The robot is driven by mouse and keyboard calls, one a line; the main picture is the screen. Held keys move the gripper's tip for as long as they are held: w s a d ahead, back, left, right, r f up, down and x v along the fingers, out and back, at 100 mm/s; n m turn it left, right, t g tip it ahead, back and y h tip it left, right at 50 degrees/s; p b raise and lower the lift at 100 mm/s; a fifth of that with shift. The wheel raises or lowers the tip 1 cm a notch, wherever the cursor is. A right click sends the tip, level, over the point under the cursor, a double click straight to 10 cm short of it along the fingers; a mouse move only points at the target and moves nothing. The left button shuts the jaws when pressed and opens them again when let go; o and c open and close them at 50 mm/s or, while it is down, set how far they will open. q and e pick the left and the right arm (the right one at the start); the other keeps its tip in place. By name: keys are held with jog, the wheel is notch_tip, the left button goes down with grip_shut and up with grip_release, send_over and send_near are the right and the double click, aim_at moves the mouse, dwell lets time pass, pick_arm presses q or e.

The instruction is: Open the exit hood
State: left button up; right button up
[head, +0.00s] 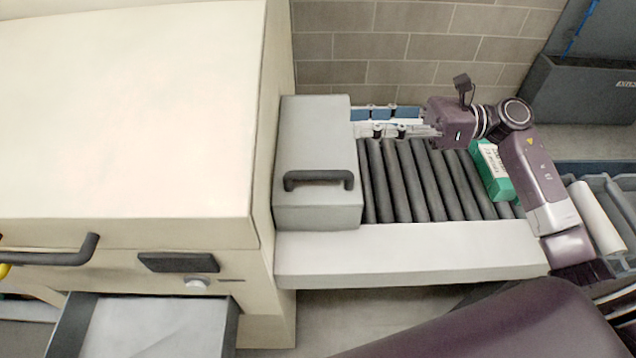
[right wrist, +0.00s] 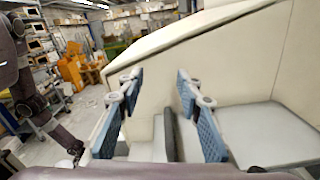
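The exit hood (head: 312,120) is a light grey box at the right side of the cream machine, over the start of the roller conveyor. It is down, with a black bar handle (head: 318,179) on it. My right gripper (head: 378,122) is beside the hood's right edge, pointing left, with its blue-padded fingers spread and empty. In the right wrist view the open fingers (right wrist: 160,90) frame a dark upright bar, which looks like the handle (right wrist: 170,135) seen end-on. The hood's grey surface (right wrist: 265,132) is at the right there.
The cream machine (head: 125,110) fills the left, with another black handle (head: 55,252) and an open drawer (head: 165,325) in front. A green-and-white box (head: 493,170) lies on the rollers (head: 425,185). A brick wall (head: 420,45) stands behind.

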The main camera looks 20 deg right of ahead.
jog(key=b, duration=1.3)
send_near(326, 171)
jog(key=a, duration=0.2)
jog(key=w+a+f, duration=0.1)
jog(key=p+x, duration=0.3)
jog(key=x, duration=0.3)
jog(key=shift+a+r, duration=0.15)
jog(key=shift+a, duration=0.25)
jog(key=shift+w+a, duration=0.15)
jog(key=shift+a, duration=0.35)
grip_shut()
